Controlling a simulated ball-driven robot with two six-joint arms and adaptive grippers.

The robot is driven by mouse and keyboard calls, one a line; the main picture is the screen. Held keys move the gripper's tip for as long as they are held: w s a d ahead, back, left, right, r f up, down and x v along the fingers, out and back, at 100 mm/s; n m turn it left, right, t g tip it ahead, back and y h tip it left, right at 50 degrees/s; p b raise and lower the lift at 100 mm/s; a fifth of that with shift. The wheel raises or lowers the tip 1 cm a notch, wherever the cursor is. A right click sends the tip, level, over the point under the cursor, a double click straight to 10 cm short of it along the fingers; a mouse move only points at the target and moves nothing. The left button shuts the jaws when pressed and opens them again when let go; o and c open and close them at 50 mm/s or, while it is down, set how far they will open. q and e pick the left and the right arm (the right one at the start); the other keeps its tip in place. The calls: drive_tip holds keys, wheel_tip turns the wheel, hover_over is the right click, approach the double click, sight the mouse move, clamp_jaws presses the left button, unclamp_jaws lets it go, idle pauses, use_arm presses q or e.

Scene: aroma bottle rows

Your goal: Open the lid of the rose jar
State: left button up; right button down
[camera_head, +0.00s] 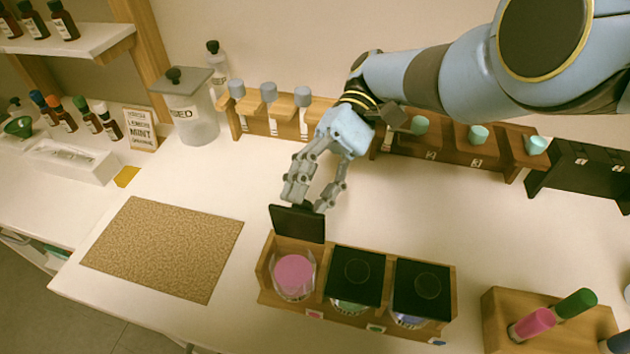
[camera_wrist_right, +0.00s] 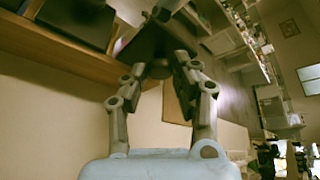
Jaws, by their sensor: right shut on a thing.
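The jar with pink contents (camera_head: 293,276), the likely rose jar, stands in the left slot of a wooden jar holder (camera_head: 378,322). Its dark square lid (camera_head: 297,223) stands tilted up at the jar's back edge, and the pink inside shows from above. My right gripper (camera_head: 320,206) is shut on the lid near its upper right corner. In the right wrist view the fingers close on a dark shape (camera_wrist_right: 150,45). I cannot tell if the lid is hinged. My left gripper is not in view.
Two jars with dark lids shut (camera_head: 356,274) (camera_head: 421,288) stand right of the pink one. A cork mat (camera_head: 163,248) lies at left. Bottle racks (camera_head: 455,146) line the back.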

drive_tip(key=c, duration=1)
unclamp_jaws()
